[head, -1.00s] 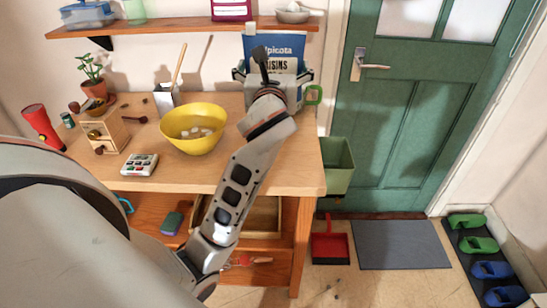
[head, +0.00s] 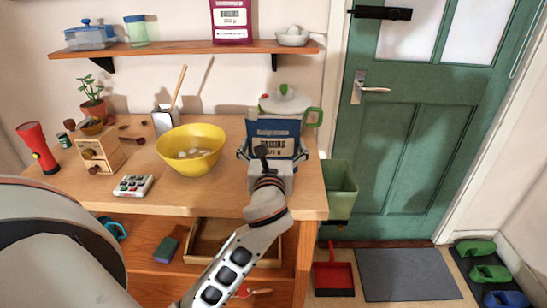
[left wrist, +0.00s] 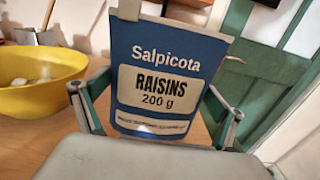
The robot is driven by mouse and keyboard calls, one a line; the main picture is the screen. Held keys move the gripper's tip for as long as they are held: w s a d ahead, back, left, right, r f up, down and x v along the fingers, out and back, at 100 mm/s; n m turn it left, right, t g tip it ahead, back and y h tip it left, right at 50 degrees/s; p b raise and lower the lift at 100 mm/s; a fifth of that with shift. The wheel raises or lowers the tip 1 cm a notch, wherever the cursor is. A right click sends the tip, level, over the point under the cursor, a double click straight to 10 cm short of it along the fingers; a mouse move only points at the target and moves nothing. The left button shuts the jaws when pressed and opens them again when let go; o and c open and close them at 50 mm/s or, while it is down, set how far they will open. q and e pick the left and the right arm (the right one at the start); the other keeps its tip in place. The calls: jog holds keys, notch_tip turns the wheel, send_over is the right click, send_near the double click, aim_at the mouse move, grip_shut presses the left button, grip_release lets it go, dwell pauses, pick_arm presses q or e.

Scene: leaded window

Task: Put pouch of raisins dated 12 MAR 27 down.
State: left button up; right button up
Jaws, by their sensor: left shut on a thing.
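The blue pouch of raisins (head: 272,128) is in my left gripper (head: 273,151) at the right end of the wooden worktop (head: 135,192). In the left wrist view, the pouch (left wrist: 165,54) is upright and reads "Salpicota RAISINS 200 g"; I cannot read a date on it. The fingers of the left gripper (left wrist: 155,105) are at its two sides. The gripper hides the pouch's foot in the head view, so I cannot tell whether it touches the worktop. My right gripper is not in view.
A white pot (head: 285,101) with green handles stands just behind the pouch. A yellow bowl (head: 190,160) with pale pieces is to the left. A calculator-like keypad (head: 133,186) lies nearer the front edge. A green bin (head: 341,188) is beyond the right edge.

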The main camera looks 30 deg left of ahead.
aim_at(273, 154)
pick_arm(q)
jog(key=shift+f+b, duration=0.35)
jog(key=shift+f, duration=1.25)
jog(key=shift+f, duration=0.1)
jog(key=o, duration=1)
jog(key=shift+f, duration=0.1)
jog(key=shift+c, duration=0.2)
jog(key=v, duration=1.2)
jog(key=shift+d, duration=0.1)
